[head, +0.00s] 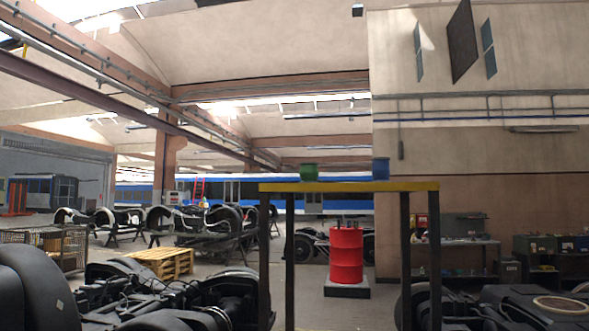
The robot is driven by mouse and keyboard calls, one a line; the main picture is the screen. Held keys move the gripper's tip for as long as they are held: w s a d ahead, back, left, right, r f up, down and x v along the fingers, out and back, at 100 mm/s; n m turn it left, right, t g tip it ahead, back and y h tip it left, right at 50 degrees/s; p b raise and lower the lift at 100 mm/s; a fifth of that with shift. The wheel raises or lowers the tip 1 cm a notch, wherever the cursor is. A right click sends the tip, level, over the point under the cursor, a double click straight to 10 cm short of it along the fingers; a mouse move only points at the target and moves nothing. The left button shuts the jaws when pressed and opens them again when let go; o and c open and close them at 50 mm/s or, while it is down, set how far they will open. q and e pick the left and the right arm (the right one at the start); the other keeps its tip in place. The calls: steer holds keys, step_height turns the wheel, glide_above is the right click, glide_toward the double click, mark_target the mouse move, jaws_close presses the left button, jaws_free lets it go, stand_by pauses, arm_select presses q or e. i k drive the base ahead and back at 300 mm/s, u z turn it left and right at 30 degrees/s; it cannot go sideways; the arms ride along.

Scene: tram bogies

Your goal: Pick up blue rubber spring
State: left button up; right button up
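A blue rubber spring (381,168), a short cylinder, stands on the right part of a yellow-topped stand (348,187) with dark legs. A green piece (309,172) of similar size stands on the same top, left of the blue one, with a gap between them. The top is seen nearly edge-on, so how far back each piece stands is hard to tell. Neither of my grippers shows in the head view.
A red drum (346,255) stands on a dark base behind the stand. Dark bogies fill the lower left (170,300) and lower right (500,308). A wooden pallet stack (160,263) and a wire crate (75,248) are at the left. Shelves (553,262) line the right wall.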

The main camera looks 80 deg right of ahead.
mark_target(380, 168)
steer(key=k, duration=0.3)
steer(key=z, duration=2.95)
steer(key=i, duration=0.4)
steer(key=z, duration=0.05)
